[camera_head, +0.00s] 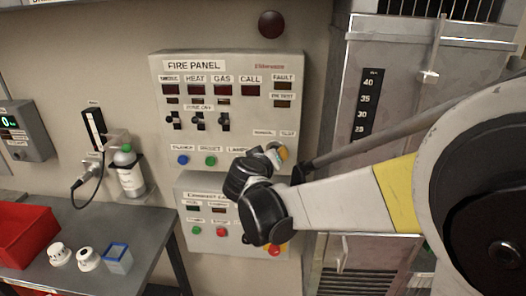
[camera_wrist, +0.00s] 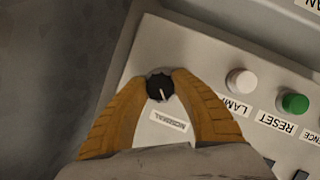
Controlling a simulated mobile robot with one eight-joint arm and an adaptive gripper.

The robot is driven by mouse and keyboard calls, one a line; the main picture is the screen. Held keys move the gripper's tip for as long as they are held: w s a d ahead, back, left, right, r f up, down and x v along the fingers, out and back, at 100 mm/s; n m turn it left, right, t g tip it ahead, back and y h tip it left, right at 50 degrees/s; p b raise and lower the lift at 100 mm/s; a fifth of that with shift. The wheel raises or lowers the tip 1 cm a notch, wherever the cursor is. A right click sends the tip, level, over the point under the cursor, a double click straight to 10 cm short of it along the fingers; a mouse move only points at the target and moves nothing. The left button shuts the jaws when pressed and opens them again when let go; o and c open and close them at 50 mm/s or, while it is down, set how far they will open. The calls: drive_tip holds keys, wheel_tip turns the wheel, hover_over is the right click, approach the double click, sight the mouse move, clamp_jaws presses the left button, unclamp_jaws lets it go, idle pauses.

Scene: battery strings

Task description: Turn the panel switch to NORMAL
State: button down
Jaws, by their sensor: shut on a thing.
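The panel switch (camera_wrist: 160,87) is a small round black knob with a white pointer line. In the wrist view the line points down, toward the NORMAL label (camera_wrist: 168,121), which shows upside down. The yellow-brown fingers of my gripper (camera_wrist: 161,80) close on the knob from both sides. In the head view my gripper (camera_head: 279,153) is at the lower right of the grey fire panel (camera_head: 222,137), just below small labels, one reading TEST (camera_head: 287,133). The gripper hides the knob there.
White LAMP (camera_wrist: 241,82) and green RESET (camera_wrist: 294,103) buttons sit beside the switch. A second panel (camera_head: 197,186) with buttons is below the fire panel. A table with a red bin (camera_head: 28,232) stands at left, and a grey cabinet (camera_head: 400,75) at right.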

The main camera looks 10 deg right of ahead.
drive_tip(key=shift+n, duration=0.3)
idle(0.4)
drive_tip(key=c, duration=1)
unclamp_jaws()
drive_tip(key=v, duration=1.2)
drive_tip(key=shift+a+f, duration=0.1)
drive_tip(key=shift+f, duration=0.05)
